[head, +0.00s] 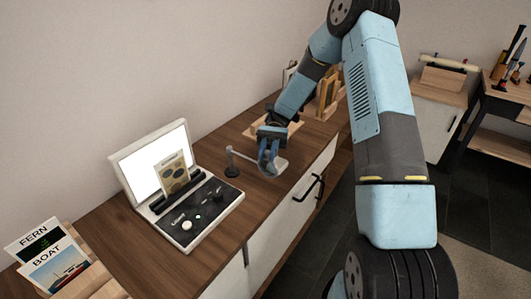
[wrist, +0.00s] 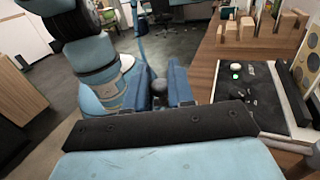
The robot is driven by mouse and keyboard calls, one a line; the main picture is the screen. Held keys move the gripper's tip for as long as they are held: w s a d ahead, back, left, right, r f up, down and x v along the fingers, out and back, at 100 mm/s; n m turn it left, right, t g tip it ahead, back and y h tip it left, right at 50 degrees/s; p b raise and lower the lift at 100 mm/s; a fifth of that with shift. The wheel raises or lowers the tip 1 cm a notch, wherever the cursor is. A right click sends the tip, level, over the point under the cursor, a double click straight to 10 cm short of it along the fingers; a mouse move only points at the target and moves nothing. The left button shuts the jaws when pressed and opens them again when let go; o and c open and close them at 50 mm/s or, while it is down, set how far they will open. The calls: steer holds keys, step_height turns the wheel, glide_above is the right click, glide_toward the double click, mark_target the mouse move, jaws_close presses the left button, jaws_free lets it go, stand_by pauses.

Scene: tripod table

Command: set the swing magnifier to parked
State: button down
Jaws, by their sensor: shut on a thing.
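In the wrist view my two blue fingers (wrist: 159,92) are closed around a small dark knob (wrist: 159,86), which looks like part of the magnifier. The post is not clearly visible in the wrist view.
An open case (head: 198,215) with a lit panel, a dotted card and knobs lies left of the magnifier. A card rack (head: 95,285) is at front left. A wooden tray (head: 290,128) and wooden holders stand behind my gripper. The counter's front edge is close by.

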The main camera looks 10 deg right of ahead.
steer(key=c, duration=1.2)
jaws_free()
steer(key=shift+w, duration=0.2)
steer(key=shift+o, duration=0.5)
steer(key=shift+d, duration=0.1)
steer(key=v, duration=1.3)
steer(key=shift+w+d, duration=0.15)
steer(key=shift+w, duration=0.2)
steer(key=shift+f, duration=0.1)
